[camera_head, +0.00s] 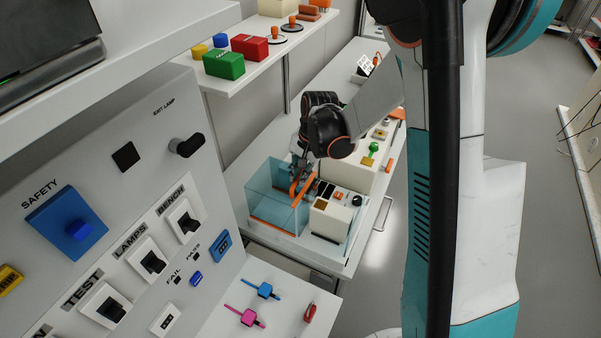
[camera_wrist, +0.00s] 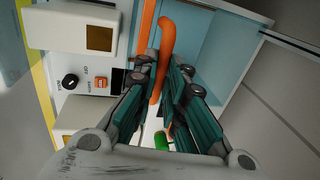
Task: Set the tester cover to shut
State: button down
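The tester (camera_head: 330,218) is a pale box on the bench, with a dark screen, a knob and an orange switch on its top. Its clear bluish cover (camera_head: 268,190) stands to the left of the controls, and the control face looks uncovered. An orange handle (camera_head: 306,188) runs along the cover; it also shows in the wrist view (camera_wrist: 166,40). My gripper (camera_head: 301,170) is at this handle. In the wrist view my fingers (camera_wrist: 163,75) are close on both sides of the handle, with little gap. The controls (camera_wrist: 88,80) lie to the left there. The cover's hinge is not clear.
A pale unit with a green knob (camera_head: 371,152) stands behind the tester. A shelf above holds a green box (camera_head: 224,64) and a red box (camera_head: 249,46). A grey switch panel (camera_head: 125,215) fills the left foreground. Open floor (camera_head: 385,270) lies to the right.

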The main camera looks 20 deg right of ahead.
jog(key=s+d+b, duration=0.2)
jog(key=s+d, duration=1)
jog(key=shift+d, duration=0.15)
jog(key=shift+s, duration=0.1)
jog(key=c, duration=1.7)
grip_release()
jog(key=shift+o, duration=0.2)
jog(key=shift+r, duration=0.1)
notch_tip(320, 180, up, 12)
jog(key=s+d, duration=0.1)
jog(key=shift+s+d+f, duration=0.2)
jog(key=shift+s+d, duration=0.1)
